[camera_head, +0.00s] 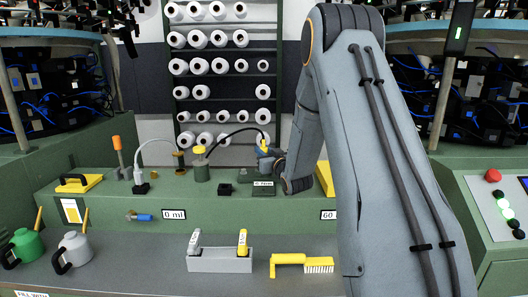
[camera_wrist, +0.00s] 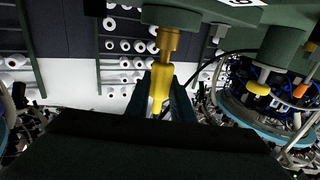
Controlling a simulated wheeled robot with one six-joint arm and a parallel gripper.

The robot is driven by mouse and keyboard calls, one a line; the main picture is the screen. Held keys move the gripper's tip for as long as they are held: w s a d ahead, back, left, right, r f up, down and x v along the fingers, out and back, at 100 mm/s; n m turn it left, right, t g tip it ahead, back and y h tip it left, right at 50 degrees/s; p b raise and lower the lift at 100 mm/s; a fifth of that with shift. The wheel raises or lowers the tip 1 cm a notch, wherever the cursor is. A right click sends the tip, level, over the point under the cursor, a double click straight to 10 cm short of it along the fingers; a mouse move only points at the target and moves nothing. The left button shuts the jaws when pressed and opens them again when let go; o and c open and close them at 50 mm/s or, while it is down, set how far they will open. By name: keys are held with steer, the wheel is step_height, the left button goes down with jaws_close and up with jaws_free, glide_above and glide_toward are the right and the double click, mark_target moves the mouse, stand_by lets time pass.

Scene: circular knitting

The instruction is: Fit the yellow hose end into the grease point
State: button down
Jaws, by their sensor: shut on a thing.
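The yellow hose end (camera_head: 264,147) is held upright in my gripper (camera_head: 268,156), above the labelled green block on the raised ledge. In the wrist view, the yellow hose end (camera_wrist: 159,88) sits between the dark fingers of my gripper (camera_wrist: 161,95), which is shut on it. A brass-coloured fitting (camera_wrist: 168,41) lies in line with its tip, against a round grey-green base (camera_wrist: 165,16) that looks like the grease point. They appear to meet, but I cannot tell whether the end is seated. A black hose (camera_head: 231,134) arcs left to a green pot with a yellow cap (camera_head: 201,172).
A grey holder (camera_head: 220,262), a yellow brush (camera_head: 300,263) and green (camera_head: 27,245) and grey cans (camera_head: 75,248) are on the lower bench. Yarn cones (camera_head: 220,67) fill the rack behind.

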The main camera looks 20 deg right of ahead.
steer(key=shift+f, duration=0.35)
steer(key=c, duration=1.5)
jaws_free()
steer(key=shift+o, duration=0.2)
steer(key=s+b, duration=0.2)
steer(key=s, duration=0.6)
steer(key=shift+w, duration=0.1)
